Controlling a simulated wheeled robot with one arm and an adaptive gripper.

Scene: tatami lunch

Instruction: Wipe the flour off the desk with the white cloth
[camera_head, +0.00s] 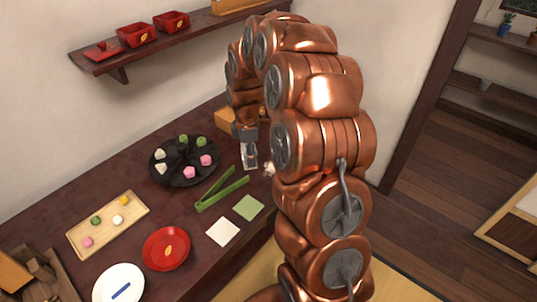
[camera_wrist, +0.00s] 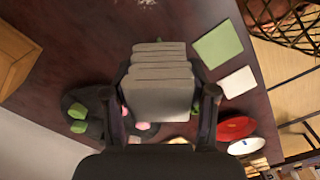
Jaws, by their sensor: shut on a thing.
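My gripper (camera_wrist: 160,92) is shut on a folded, layered whitish-grey cloth (camera_wrist: 160,80) in the wrist view. In the head view my gripper (camera_head: 249,156) hangs over the dark desk (camera_head: 130,245), right of the black tray, with a pale piece of the cloth (camera_head: 249,163) showing. A small white patch, which looks like flour (camera_head: 268,169), shows beside my arm. A pale patch of it also shows at the top edge of the wrist view (camera_wrist: 147,3). My arm hides part of the desk there. I cannot tell whether the cloth touches the desk.
A black round tray (camera_head: 172,178) of sweets, green tongs (camera_head: 221,190), green square (camera_head: 248,207), white square (camera_head: 223,231), red plate (camera_head: 166,249), white plate (camera_head: 118,284) and wooden tray (camera_head: 83,234) crowd the desk. A wall shelf (camera_head: 180,38) hangs behind.

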